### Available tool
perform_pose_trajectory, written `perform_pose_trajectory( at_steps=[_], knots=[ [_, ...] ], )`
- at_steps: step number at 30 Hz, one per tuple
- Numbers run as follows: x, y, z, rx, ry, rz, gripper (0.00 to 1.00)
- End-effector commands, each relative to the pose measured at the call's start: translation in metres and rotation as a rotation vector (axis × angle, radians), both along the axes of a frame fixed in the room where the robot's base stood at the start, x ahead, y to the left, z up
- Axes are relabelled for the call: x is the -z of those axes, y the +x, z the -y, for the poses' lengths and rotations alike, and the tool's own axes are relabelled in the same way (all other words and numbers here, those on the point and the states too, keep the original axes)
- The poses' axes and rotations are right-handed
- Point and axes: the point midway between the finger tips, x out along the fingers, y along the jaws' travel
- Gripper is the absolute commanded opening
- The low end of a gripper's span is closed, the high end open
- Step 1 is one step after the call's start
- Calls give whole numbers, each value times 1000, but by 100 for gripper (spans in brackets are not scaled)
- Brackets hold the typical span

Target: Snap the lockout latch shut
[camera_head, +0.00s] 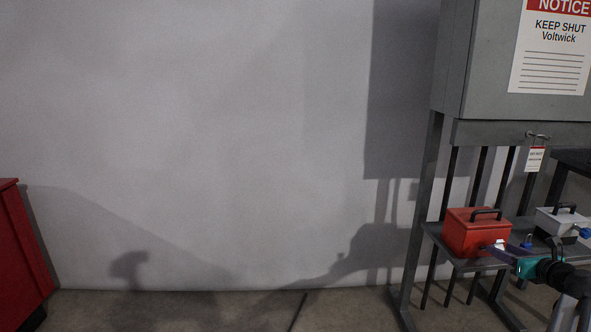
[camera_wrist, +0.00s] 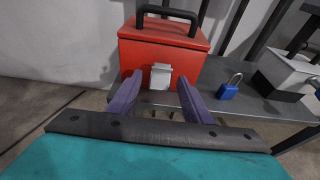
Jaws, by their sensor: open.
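A red lockout box (camera_head: 470,232) with a black top handle stands on the grey shelf. It fills the upper middle of the wrist view (camera_wrist: 183,62). A pale metal latch (camera_wrist: 161,76) sits on its front face; in the head view the latch (camera_head: 500,243) is small and partly hidden by my gripper. I cannot tell whether the latch is fastened. My gripper (camera_wrist: 160,84) is open and empty, its purple fingers pointing at the box front. The fingertips appear on either side of the latch in the wrist view; contact cannot be told. The gripper (camera_head: 490,249) is at the box front in the head view.
A blue padlock (camera_wrist: 229,88) is on the shelf (camera_wrist: 262,108) right of the red box. A white-and-black box (camera_wrist: 291,73) is farther right. A grey cabinet (camera_head: 485,60) with a notice stands above; a tag (camera_head: 535,159) hangs beneath. A red cabinet (camera_head: 18,245) is far left.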

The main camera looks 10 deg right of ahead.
Motion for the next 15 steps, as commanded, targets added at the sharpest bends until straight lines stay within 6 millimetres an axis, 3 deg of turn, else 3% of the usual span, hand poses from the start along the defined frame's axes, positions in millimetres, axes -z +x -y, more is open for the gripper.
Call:
perform_pose_trajectory(
  at_steps=[15],
  knots=[
    [-10, -27, -2, 1, 0, 1, 45]
  ],
)
